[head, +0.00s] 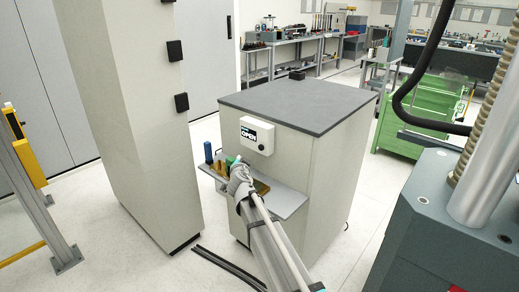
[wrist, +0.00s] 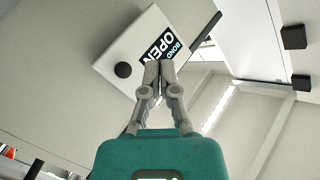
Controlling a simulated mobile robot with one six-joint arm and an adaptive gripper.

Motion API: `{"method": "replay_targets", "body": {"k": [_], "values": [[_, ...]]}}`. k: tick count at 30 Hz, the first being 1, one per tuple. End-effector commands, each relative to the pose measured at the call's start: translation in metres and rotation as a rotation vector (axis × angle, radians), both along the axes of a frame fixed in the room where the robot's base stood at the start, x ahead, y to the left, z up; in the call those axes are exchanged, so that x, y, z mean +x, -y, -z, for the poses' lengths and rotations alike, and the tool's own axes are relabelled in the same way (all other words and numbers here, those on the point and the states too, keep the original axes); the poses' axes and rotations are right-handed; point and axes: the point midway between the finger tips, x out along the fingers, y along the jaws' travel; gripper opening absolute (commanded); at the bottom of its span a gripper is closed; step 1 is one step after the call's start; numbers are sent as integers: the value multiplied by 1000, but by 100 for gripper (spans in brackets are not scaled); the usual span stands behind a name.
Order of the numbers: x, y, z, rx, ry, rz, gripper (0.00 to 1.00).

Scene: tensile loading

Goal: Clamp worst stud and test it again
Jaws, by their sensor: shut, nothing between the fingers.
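My gripper (head: 236,163) is at the small shelf (head: 284,201) on the front of a grey-topped cabinet, below a white panel box (head: 257,135). In the wrist view my gripper (wrist: 159,66) is shut and empty. Its fingertips overlap the lower edge of the lettering on the white panel box (wrist: 140,40); I cannot tell whether they touch it. The panel's screen reads "BOND OPEN" and a black knob (wrist: 123,70) sits beside it. On the shelf stand a blue cylinder (head: 208,152) and some yellow and green pieces, partly hidden by my gripper. I cannot make out any stud.
A tall pale column (head: 140,120) stands to the left. A dark machine with a steel column (head: 430,225) fills the right. Dark strips lie on the floor.

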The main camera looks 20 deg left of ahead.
Motion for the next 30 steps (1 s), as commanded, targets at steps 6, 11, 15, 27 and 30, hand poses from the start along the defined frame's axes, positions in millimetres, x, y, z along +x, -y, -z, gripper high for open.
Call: {"method": "replay_targets", "body": {"k": [6, 11, 15, 27, 30], "values": [[10, 4, 0, 0, 0, 0, 0], [23, 9, 0, 0, -1, 2, 0], [36, 14, 0, 0, 0, 2, 0], [72, 30, 0, 0, 0, 2, 0], [77, 32, 0, 0, -1, 2, 0]]}}
